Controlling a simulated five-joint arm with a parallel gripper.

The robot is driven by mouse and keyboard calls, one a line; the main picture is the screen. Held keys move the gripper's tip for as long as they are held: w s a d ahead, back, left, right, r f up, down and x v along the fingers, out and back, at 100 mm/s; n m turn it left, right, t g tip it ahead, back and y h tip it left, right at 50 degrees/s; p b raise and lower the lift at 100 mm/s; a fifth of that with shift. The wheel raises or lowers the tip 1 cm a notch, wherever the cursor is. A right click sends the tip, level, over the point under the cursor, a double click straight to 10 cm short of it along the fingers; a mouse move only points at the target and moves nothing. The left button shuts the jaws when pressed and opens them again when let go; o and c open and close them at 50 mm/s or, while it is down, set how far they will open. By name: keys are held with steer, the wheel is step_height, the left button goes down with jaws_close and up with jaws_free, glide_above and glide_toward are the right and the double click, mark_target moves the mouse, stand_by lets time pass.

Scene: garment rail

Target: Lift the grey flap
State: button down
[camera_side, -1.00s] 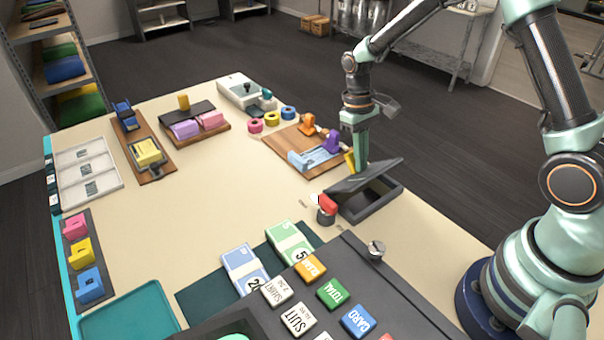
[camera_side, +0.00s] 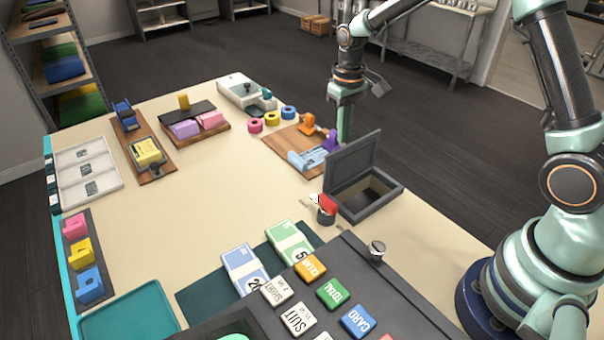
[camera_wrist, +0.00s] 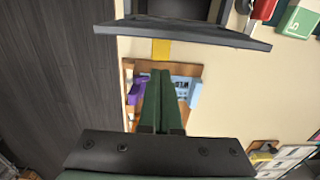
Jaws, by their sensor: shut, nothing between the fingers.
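The grey flap (camera_side: 353,160) is the lid of a dark grey box (camera_side: 378,207). It stands steeply raised on its hinge, and the box's hollow inside shows. In the wrist view the flap (camera_wrist: 195,33) is seen edge-on at the top, with part of the box beyond it. My gripper (camera_side: 343,138) is shut and empty, pointing down behind the flap in the side view. Its green fingers lie together in the wrist view (camera_wrist: 162,75), with the flap ahead of their tips. The flap hides part of the fingertips in the side view, so I cannot tell if they touch.
A wooden board (camera_side: 288,150) with purple and orange pieces and a pale blue card lies left of my gripper. A red-topped piece (camera_side: 326,207) stands against the box's front left. The cash register (camera_side: 330,290) is nearer the camera. The cream tabletop's middle is clear.

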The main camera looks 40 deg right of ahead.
steer(key=r, duration=0.4)
steer(key=shift+w+r, duration=0.25)
steer(key=shift+w, duration=0.05)
stand_by(0.9)
steer(key=s+a+r+t, duration=0.1)
steer(key=s+r+t, duration=0.2)
steer(key=s+r, duration=0.6)
steer(key=s+a+r+t, duration=0.1)
steer(key=s+r+t, duration=0.1)
steer(key=s, duration=0.6)
steer(key=shift+s+a+r+t, duration=0.25)
steer(key=shift+s+t, duration=0.05)
steer(key=shift+s, duration=0.1)
